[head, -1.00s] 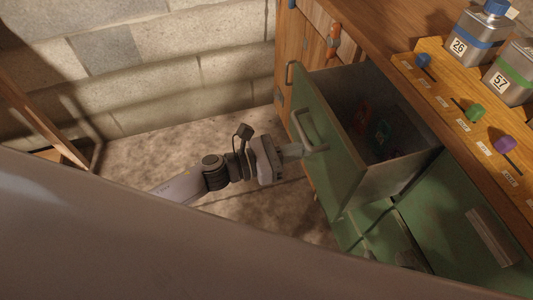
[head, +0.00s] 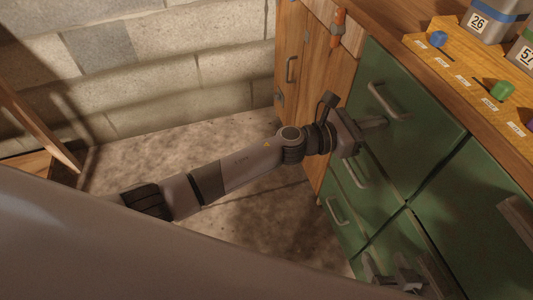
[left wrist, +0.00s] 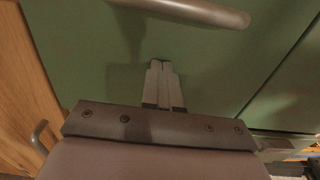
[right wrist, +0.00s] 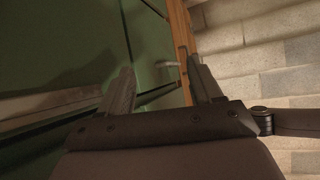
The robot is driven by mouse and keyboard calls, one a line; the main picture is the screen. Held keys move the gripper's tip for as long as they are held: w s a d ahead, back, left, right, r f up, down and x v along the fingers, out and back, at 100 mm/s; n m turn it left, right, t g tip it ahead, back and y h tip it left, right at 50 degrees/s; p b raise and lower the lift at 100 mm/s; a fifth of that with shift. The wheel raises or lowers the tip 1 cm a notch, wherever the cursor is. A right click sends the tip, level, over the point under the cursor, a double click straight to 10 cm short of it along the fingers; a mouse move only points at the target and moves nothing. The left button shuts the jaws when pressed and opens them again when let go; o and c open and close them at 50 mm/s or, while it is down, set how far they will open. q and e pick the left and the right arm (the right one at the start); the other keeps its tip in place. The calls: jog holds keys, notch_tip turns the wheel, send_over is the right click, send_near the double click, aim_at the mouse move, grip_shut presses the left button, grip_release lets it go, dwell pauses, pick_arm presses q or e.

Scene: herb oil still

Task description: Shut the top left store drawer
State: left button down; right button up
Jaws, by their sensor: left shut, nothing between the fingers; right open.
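The top left store drawer (head: 400,130) has a green front with a grey bar handle (head: 390,100). Its front looks level with the neighbouring green fronts, and its inside cannot be seen. My left gripper (head: 382,122) is shut and empty, with its fingertips at the drawer front just below the handle. In the left wrist view the shut fingers (left wrist: 160,68) point at the green front (left wrist: 90,55), under the handle (left wrist: 190,10); contact is hard to tell. My right gripper (head: 390,272) is open and empty, low by the lower drawers; it also shows in the right wrist view (right wrist: 160,80).
Blue (head: 438,39) and green (head: 502,90) knobs and numbered tins (head: 490,22) are on the counter.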

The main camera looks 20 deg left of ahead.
pick_arm(q)
jog(key=shift+w+d+r, duration=0.25)
jog(key=shift+d, duration=0.15)
pick_arm(e)
jog(key=shift+w+a+r, duration=0.15)
jog(key=shift+a+r, duration=0.2)
pick_arm(q)
jog(key=shift+r, duration=0.1)
jog(key=shift+a, duration=0.1)
pick_arm(e)
jog(key=shift+f, duration=0.15)
